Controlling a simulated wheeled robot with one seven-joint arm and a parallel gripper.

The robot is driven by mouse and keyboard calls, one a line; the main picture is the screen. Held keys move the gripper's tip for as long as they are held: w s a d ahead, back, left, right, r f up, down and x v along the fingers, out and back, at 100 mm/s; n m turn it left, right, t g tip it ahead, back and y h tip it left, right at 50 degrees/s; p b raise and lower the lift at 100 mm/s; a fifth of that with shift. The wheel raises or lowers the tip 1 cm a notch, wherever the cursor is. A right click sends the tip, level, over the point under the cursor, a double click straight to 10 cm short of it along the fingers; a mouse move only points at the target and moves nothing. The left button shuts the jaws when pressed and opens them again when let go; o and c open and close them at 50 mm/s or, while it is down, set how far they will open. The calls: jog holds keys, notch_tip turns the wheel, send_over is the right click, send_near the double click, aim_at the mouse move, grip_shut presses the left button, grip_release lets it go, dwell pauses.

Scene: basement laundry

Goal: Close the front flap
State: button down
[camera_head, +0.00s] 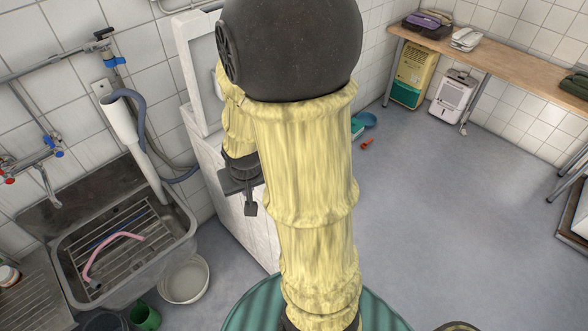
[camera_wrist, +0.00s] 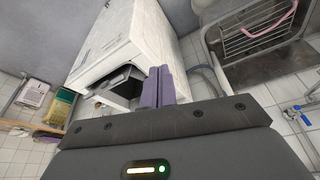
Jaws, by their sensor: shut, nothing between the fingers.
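A white machine (camera_head: 236,215) stands beside the sink, partly hidden behind my arm. A raised white panel with a frame (camera_head: 203,75) stands open at its top; I take it to be the flap. In the wrist view the machine (camera_wrist: 122,38) shows a dark opening (camera_wrist: 124,80), with the white panel (camera_wrist: 104,97) standing out beside it. My gripper (camera_head: 248,198) is in front of the machine in the head view. In the wrist view its purple fingers (camera_wrist: 158,88) are together and empty, close to the opening's edge. I cannot tell whether they touch the machine.
A metal sink (camera_head: 125,245) with a grey hose (camera_head: 133,110) is at the left. A pale basin (camera_head: 184,279) and a green cup (camera_head: 145,317) stand on the floor below it. A wooden table (camera_head: 490,55) runs along the back right. The floor at right is mostly clear.

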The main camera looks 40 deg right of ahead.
jog(key=s+d+f+m+t, duration=0.1)
jog(key=d+f+m+t, duration=0.1)
jog(key=d+f+m, duration=0.2)
jog(key=s+d+f+m+t+y, duration=0.1)
jog(key=d+m, duration=0.4)
jog(key=d, duration=0.6)
jog(key=s+d+f+m+t+y, duration=0.1)
jog(key=d+f+m+t, duration=0.3)
jog(key=d+f+m, duration=0.1)
jog(key=d+f+p, duration=0.1)
jog(key=d, duration=0.1)
jog(key=shift+s+d+f, duration=0.15)
jog(key=shift+d+f, duration=0.15)
jog(key=x, duration=0.4)
jog(key=w+r+p+x, duration=0.1)
jog(key=x, duration=0.3)
jog(key=r+x, duration=0.1)
jog(key=x, duration=0.3)
jog(key=shift+w+p, duration=0.2)
jog(key=shift+p, duration=0.2)
jog(key=shift+w, duration=0.5)
